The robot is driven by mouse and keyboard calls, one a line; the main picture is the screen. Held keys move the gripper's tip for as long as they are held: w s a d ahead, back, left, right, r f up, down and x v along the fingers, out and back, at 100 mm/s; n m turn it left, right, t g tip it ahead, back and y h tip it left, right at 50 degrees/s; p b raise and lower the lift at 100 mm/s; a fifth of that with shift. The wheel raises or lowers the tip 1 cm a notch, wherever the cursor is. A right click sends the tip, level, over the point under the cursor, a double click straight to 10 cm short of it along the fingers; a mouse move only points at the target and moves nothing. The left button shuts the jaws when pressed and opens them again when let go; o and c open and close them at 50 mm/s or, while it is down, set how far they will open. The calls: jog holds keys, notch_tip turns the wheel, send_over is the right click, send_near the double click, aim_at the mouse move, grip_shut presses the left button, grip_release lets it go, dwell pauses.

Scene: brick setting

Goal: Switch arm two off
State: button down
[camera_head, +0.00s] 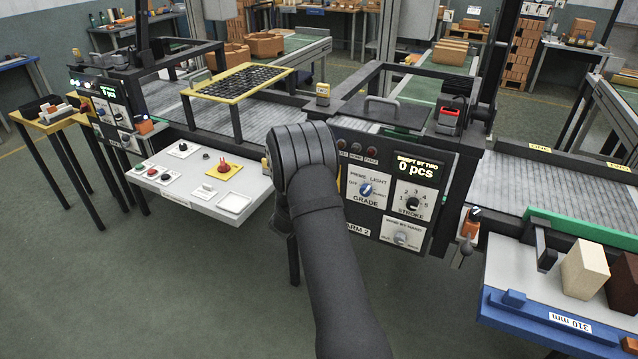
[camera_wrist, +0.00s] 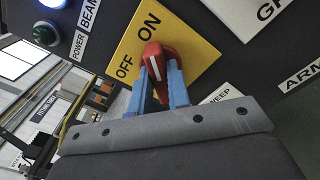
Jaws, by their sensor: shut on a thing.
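In the wrist view, a red rotary switch (camera_wrist: 158,57) with a white line sits on a yellow plate (camera_wrist: 189,48) marked ON and OFF. The white line runs nearly straight up and down in the picture, its upper end towards the ON side. My gripper (camera_wrist: 163,84) has its blue fingers on both sides of the red switch and is shut on it. In the head view, my dark arm hides the switch and the gripper. The arm two panel (camera_head: 422,176) shows there, with an "ARM 2" label and a display reading 0 pcs.
The panel's GRADE knob (camera_head: 366,189) and STROKE knob (camera_head: 412,203) are right of my arm. A green lamp (camera_wrist: 46,34) is near the plate. A grey control desk (camera_head: 203,173) with buttons is on the left. A blue-edged bench (camera_head: 540,322) with blocks is at right.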

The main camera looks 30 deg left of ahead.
jog(key=shift+a+n, duration=0.2)
jog(key=shift+n, duration=8.2)
jog(key=c, duration=1.4)
grip_release()
jog(key=shift+o, duration=0.2)
jog(key=s, duration=1.7)
jog(key=shift+s, duration=0.25)
jog(key=shift+w, duration=0.1)
jog(key=w, duration=1.7)
jog(key=shift+w, duration=0.2)
